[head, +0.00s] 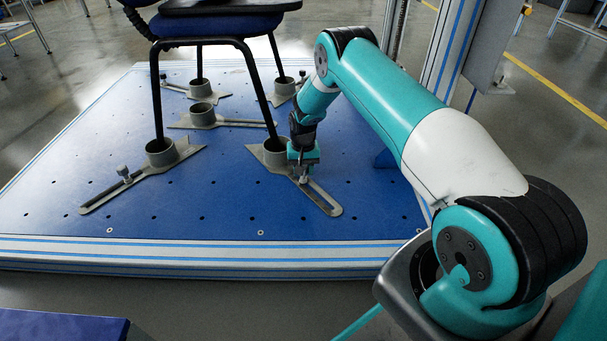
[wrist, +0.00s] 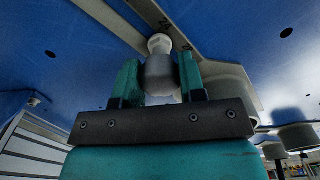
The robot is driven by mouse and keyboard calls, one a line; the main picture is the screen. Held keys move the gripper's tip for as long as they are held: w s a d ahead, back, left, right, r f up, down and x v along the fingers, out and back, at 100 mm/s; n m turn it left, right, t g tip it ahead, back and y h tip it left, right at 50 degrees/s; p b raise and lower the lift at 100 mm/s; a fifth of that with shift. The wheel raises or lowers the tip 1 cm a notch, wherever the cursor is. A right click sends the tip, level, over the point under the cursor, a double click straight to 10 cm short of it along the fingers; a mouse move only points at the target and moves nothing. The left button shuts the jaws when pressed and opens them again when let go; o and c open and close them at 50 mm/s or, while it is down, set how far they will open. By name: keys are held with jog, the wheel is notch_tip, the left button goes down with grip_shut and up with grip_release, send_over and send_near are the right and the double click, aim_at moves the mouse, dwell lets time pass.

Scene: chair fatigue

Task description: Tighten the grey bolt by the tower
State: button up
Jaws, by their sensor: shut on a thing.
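The grey bolt (wrist: 161,73) shows in the wrist view between the two teal fingers of my gripper (wrist: 160,85). The fingers are shut on its wide grey head, and its lighter collar and shaft meet the slotted grey bracket (wrist: 120,15). In the head view my gripper (head: 304,178) points down over the slot of the front right bracket (head: 325,202), close to the tower (head: 440,50). The bolt's head is mostly hidden there by the fingers. I cannot tell how tight the bolt is.
A chair (head: 205,28) stands with its black legs in grey cups on the blue platform (head: 230,215). Another bolt (head: 123,172) is in the front left bracket. The platform's front area is clear.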

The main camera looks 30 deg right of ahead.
jog(key=m, duration=0.3)
jog(key=m, duration=0.4)
jog(key=shift+p, duration=0.4)
jog(key=m, duration=0.4)
